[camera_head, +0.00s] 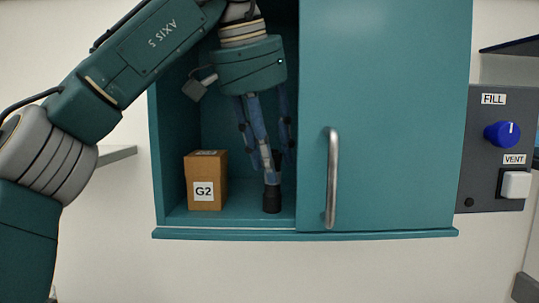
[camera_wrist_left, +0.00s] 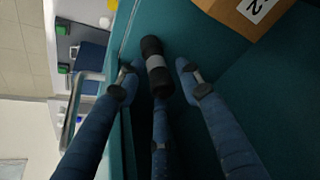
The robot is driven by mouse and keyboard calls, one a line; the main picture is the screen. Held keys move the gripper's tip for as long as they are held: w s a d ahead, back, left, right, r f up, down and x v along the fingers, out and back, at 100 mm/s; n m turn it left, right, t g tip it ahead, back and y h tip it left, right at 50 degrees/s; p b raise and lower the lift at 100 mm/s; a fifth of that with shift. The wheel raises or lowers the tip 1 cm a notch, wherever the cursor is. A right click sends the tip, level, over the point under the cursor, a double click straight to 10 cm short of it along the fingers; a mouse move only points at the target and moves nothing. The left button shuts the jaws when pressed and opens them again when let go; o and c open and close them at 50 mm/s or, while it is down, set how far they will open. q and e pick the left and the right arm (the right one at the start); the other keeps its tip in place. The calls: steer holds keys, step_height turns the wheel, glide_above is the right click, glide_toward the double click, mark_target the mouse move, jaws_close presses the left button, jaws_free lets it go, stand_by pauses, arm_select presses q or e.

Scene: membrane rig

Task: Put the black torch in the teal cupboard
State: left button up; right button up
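The teal cupboard (camera_head: 380,90) is on the wall, its left part open and its right part covered by a panel with a metal handle. The black torch (camera_head: 271,201) stands upright on the cupboard floor, near the panel's edge; its upper part is hidden by fingers. In the left wrist view the torch (camera_wrist_left: 154,64) shows black ends and a grey middle band. My left gripper (camera_head: 266,165) reaches down inside the opening, its blue fingers around the torch. In the wrist view small gaps show between the side fingertips and the torch, so it looks open. My right gripper is not in view.
A brown box marked G2 (camera_head: 206,182) stands in the cupboard left of the torch. The handle (camera_head: 332,178) sticks out from the panel close to my fingers. A grey control panel with a blue FILL knob (camera_head: 502,134) is right of the cupboard.

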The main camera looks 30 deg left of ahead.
arm_select(q)
steer(key=shift+w, duration=0.2)
steer(key=shift+r, duration=0.1)
steer(key=v, duration=0.7)
steer(key=shift+s+r, duration=0.2)
stand_by(1.1)
